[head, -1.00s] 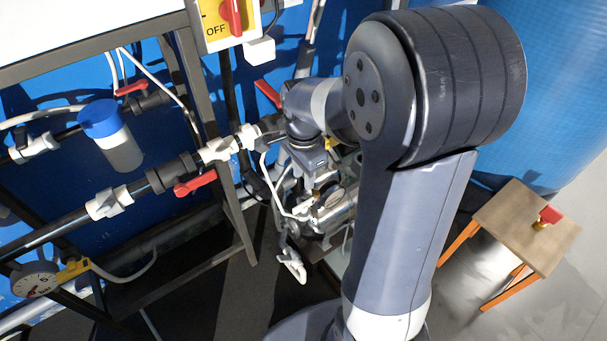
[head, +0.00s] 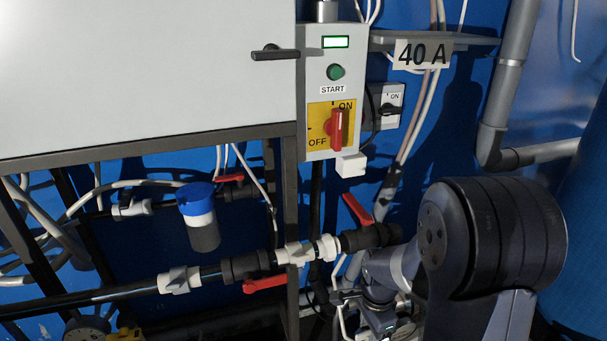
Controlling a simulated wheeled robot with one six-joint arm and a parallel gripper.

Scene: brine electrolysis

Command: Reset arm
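My arm stands at the lower right, with its thick dark elbow joint beside the pipe run. Its wrist reaches down and left to the bottom edge, below a red-handled valve (head: 358,212). Only the upper part of my gripper (head: 378,322) shows at the bottom edge. Its fingers are cut off or lost among the pipes and cables, so I cannot see whether it is open or holds anything.
A control box (head: 331,90) carries a green START button (head: 336,72) and an upright red rotary switch (head: 337,129). A white cabinet (head: 140,70) fills the upper left. Pipes, a blue-capped filter (head: 198,212) and another red-handled valve (head: 264,284) lie left of my arm.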

